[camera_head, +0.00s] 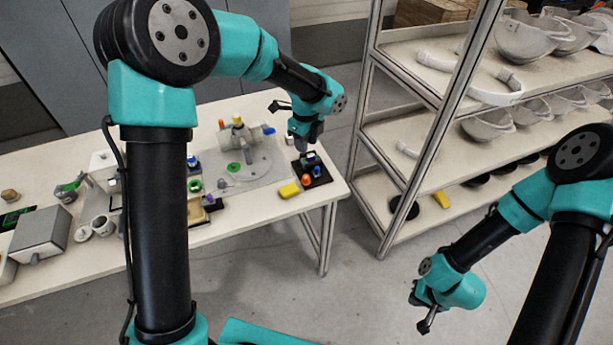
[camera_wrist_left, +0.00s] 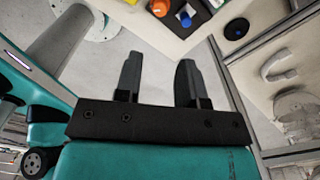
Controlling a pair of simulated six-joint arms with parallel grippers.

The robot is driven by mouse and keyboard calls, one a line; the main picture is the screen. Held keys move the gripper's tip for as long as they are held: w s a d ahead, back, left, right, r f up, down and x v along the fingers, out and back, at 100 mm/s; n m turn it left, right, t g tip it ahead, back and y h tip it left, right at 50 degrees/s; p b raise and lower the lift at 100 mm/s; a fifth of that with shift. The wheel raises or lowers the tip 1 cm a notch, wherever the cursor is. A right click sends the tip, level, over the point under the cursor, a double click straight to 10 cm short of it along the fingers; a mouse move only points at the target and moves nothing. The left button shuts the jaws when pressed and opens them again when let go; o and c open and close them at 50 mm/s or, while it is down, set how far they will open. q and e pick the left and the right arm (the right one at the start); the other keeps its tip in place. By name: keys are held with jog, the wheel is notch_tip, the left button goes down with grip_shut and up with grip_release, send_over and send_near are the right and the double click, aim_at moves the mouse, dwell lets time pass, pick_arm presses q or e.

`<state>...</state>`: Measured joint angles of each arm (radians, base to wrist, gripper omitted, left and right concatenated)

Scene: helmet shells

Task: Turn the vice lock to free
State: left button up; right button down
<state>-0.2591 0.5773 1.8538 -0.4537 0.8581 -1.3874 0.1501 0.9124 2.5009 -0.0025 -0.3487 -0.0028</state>
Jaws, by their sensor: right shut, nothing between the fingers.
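A small fixture with an orange knob (camera_head: 305,179) and a blue knob (camera_head: 317,171) stands on a black base (camera_head: 325,179) near the table's right end. I take it for the vice, but I cannot make out which part is its lock or how it is set. My left gripper (camera_head: 304,150) is just above and behind it in the head view, partly covering it. In the left wrist view the fingers (camera_wrist_left: 160,75) are apart and empty. The orange knob (camera_wrist_left: 160,8) and blue knob (camera_wrist_left: 186,17) lie beyond them at the top edge. My right gripper (camera_head: 424,325) is shut, empty, away from the table.
A round clear plate (camera_head: 250,165) with bottles is further left. A grey box (camera_head: 40,235) is at the far left. A shelf rack (camera_head: 440,130) with helmet shells stands close on the right.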

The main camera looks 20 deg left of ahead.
aim_at(306, 176)
pick_arm(q)
notch_tip(306, 176, down, 15)
jog(key=shift+f, duration=0.1)
dwell(0.4)
jog(key=shift+c, duration=0.3)
jog(key=c, duration=0.6)
